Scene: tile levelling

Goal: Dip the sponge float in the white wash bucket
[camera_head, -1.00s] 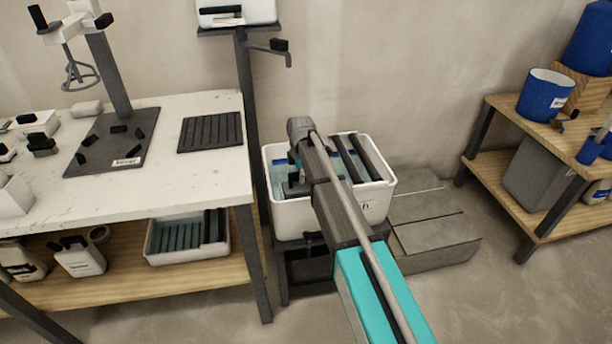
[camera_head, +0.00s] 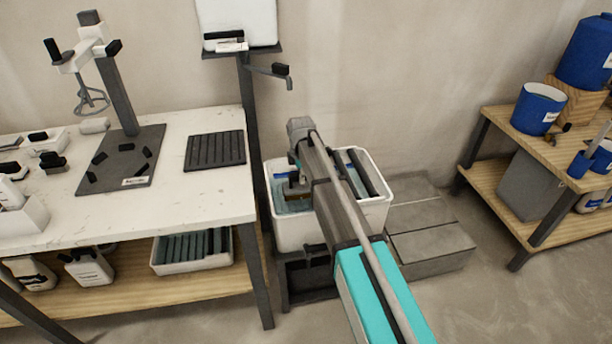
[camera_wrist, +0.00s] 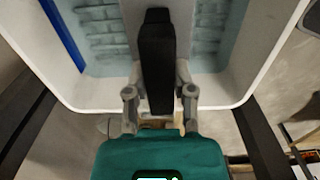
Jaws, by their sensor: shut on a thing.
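The white wash bucket (camera_head: 288,232) stands right of the worktable on a dark stand. Its pale blue-grey inside and white rim (camera_wrist: 88,106) fill the upper wrist view. My gripper (camera_wrist: 160,82) is shut on a long black handle (camera_wrist: 157,45), which I take to be the sponge float's, with one finger on each side. The handle points over the bucket's interior. The float's pad is hidden below it, and I cannot tell whether it touches the water. In the head view my arm crosses over the bucket and hides its middle.
A blue strip (camera_wrist: 62,32) lies along the bucket's left inner side. Dark bars (camera_head: 368,172) span its right part. The white worktable (camera_head: 215,205) is close on the left. A grey stepped block (camera_head: 432,246) is on the right, with a wooden shelf (camera_head: 495,195) beyond.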

